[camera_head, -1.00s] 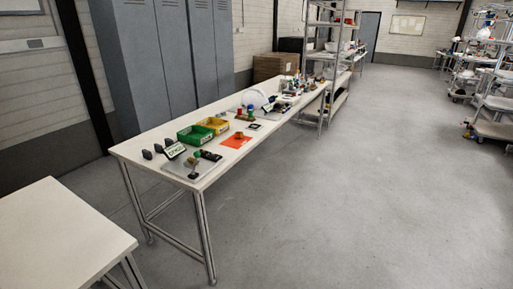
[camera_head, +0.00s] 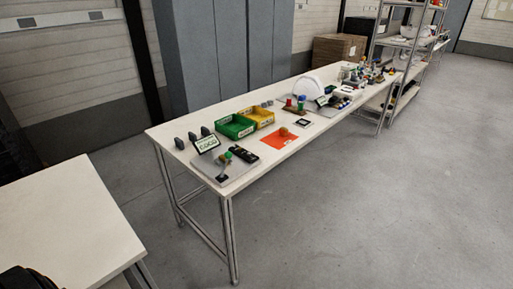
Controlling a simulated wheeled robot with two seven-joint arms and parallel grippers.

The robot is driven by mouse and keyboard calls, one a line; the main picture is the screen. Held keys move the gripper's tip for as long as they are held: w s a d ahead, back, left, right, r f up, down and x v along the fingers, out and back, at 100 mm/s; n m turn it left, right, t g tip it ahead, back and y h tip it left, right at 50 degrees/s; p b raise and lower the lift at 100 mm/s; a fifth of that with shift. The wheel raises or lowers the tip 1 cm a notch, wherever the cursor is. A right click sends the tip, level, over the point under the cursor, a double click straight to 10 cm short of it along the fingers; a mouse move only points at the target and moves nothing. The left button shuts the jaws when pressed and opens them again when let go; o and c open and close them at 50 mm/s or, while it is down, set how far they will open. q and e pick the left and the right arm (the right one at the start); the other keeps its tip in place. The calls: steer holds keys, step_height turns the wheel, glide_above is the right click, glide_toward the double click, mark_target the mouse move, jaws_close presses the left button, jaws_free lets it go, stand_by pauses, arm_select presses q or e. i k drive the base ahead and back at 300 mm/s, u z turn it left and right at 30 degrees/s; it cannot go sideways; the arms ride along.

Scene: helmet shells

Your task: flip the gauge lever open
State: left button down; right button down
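A grey plate (camera_head: 237,176) lies at the near end of the long white table (camera_head: 282,173). On it stand a small tilted sign or display (camera_head: 206,144) with green markings, a black device (camera_head: 243,154) and a small stand with a green top (camera_head: 227,156). Which of these parts is the gauge lever, and how it is set, is too small to tell. Neither of my grippers can be made out in the head view.
A green bin (camera_head: 235,131), a yellow bin (camera_head: 264,116) and an orange sheet (camera_head: 279,141) lie farther along the table. A bare white table (camera_head: 75,228) is at lower left. A dark shape (camera_head: 18,280) fills the bottom-left corner. Floor on the right is clear.

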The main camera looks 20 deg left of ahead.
mark_target(229, 155)
steer(key=u, duration=0.3)
steer(key=i, duration=0.7)
steer(key=u, duration=1.05)
steer(key=i, duration=0.3)
steer(key=u, duration=0.3)
